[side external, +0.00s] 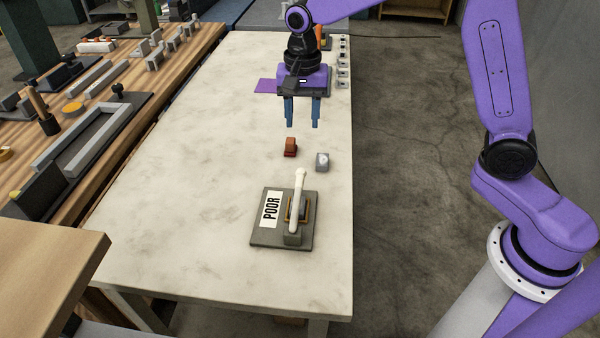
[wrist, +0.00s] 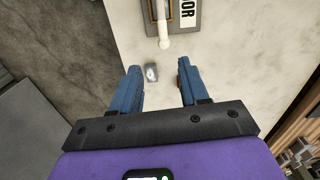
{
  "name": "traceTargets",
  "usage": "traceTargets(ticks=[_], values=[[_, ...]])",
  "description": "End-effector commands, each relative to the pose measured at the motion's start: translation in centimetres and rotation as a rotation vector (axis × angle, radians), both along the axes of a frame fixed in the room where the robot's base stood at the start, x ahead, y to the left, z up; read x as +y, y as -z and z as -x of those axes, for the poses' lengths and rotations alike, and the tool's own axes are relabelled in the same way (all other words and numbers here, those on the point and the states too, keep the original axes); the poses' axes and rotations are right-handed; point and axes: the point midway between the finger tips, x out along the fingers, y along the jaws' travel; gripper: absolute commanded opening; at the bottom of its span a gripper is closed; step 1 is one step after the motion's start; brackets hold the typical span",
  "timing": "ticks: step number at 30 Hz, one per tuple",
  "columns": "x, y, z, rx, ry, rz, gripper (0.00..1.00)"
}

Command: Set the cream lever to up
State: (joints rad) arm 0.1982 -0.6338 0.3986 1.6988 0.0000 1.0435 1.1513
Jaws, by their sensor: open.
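A small red-orange block (side external: 291,147) and a small grey block with a pale dial-like face (side external: 322,161) stand between my gripper and the lever. A purple square (side external: 265,86) lies farther back. The marble table (side external: 180,190) is clear to the left.

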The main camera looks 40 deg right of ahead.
Motion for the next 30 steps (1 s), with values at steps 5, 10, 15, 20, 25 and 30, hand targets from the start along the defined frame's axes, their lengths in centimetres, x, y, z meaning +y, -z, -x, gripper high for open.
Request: traceTargets(ticks=[5,10,15,20,25,30], values=[[-0.3,0.5,-1.1,0.002,0.070,0.001,0.45],[-0.3,2.1,-1.1,0.004,0.073,0.002,0.45],[-0.4,5.1,-1.0,0.007,0.071,0.003,0.45],[-0.4,8.1,-1.0,0.006,0.070,0.003,0.45],[-0.4,11.3,-1.0,0.005,0.071,0.002,0.45],[-0.4,14.4,-1.0,0.005,0.071,0.003,0.45]])
